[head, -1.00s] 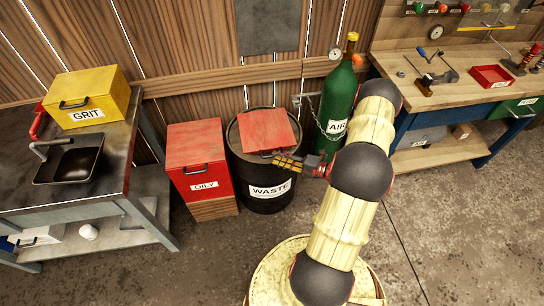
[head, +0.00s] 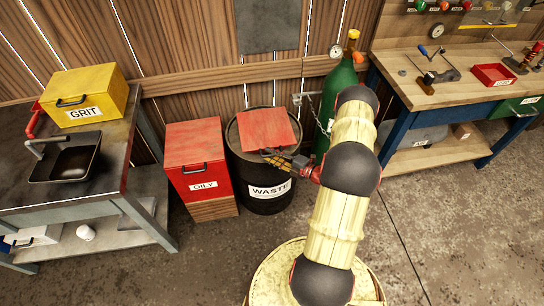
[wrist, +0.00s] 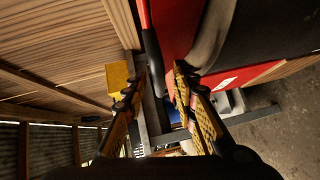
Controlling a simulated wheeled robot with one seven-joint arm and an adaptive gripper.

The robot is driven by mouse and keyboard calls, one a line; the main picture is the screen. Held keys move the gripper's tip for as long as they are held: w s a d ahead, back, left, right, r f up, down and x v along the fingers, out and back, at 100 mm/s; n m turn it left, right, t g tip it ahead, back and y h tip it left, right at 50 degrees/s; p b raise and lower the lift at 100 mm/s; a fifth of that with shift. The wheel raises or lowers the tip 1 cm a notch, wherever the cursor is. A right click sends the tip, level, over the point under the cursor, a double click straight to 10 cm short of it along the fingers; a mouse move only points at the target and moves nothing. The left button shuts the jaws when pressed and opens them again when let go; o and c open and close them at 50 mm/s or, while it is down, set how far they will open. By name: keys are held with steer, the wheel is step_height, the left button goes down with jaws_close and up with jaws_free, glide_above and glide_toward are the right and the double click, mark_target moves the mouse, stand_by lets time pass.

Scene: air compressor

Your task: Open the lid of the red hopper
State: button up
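My gripper (head: 272,156) is at the front edge of the drum's lid, pointing left. In the wrist view, my gripper (wrist: 155,84) is open, its fingers spread apart. A dark bar (wrist: 152,62) beside a red surface (wrist: 172,25) shows between the fingertips; I cannot tell whether they touch it.
A green AIR cylinder (head: 341,95) stands right of the drum, close to my arm. A metal bench (head: 112,160) with a yellow GRIT box (head: 88,92) is at left. A wooden workbench (head: 430,92) is at right. The front floor is clear.

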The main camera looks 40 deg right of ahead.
steer(key=c, duration=0.3)
steer(key=c, duration=0.4)
jaws_close()
